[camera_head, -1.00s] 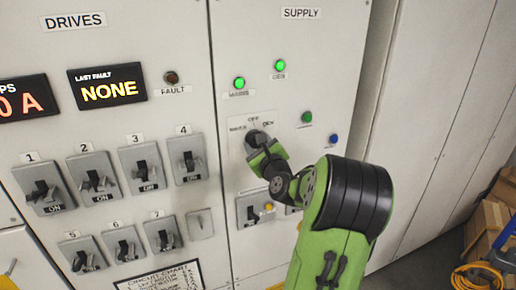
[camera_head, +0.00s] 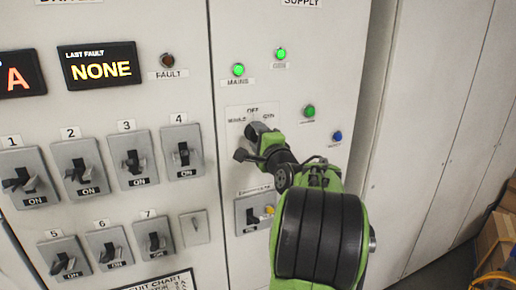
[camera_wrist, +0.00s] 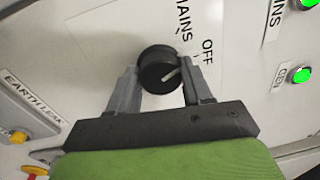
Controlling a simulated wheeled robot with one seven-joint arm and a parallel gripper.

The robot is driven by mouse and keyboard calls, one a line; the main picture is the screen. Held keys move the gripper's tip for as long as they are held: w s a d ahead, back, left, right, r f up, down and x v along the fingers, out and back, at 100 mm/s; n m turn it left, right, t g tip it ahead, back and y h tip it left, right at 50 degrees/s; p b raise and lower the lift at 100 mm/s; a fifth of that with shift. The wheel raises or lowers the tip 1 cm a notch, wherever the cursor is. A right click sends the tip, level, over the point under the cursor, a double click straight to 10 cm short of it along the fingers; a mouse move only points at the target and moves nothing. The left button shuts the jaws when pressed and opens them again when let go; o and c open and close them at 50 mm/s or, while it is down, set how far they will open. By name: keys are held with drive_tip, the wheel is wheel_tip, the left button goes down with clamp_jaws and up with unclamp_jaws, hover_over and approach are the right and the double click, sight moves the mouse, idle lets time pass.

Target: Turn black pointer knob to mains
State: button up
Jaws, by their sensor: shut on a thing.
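The black pointer knob (camera_head: 256,131) sits on the SUPPLY panel below the OFF label, with MAINS to its left and GEN to its right. In the wrist view the round black knob (camera_wrist: 156,62) shows a pale pointer line on its face. The line slants toward the right, roughly on the OFF label's side; its exact setting is hard to tell. My gripper (camera_wrist: 160,84) is shut on the knob, one grey finger on each side. In the head view my gripper (camera_head: 257,148) covers the knob's lower part.
Lit green MAINS (camera_head: 238,70) and GEN (camera_head: 281,54) lamps are above the knob. A green button (camera_head: 309,111) and a blue one (camera_head: 337,136) are at its right. A grey earth-leak switch (camera_head: 254,212) is below. Breaker switches (camera_head: 128,160) fill the left panel. Boxes (camera_head: 497,240) stand lower right.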

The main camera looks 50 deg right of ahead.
drive_tip(key=n+b, duration=0.4)
drive_tip(key=n, duration=0.1)
drive_tip(key=shift+y, duration=0.3)
drive_tip(key=shift+r+n, duration=0.1)
drive_tip(key=shift+n, duration=0.4)
drive_tip(key=o, duration=0.9)
drive_tip(key=shift+o, duration=0.7)
drive_tip(key=shift+w+d, duration=0.1)
drive_tip(key=b+v, duration=0.2)
drive_tip(key=v, duration=1.4)
drive_tip(key=shift+f+b, duration=0.3)
drive_tip(key=shift+b, duration=0.1)
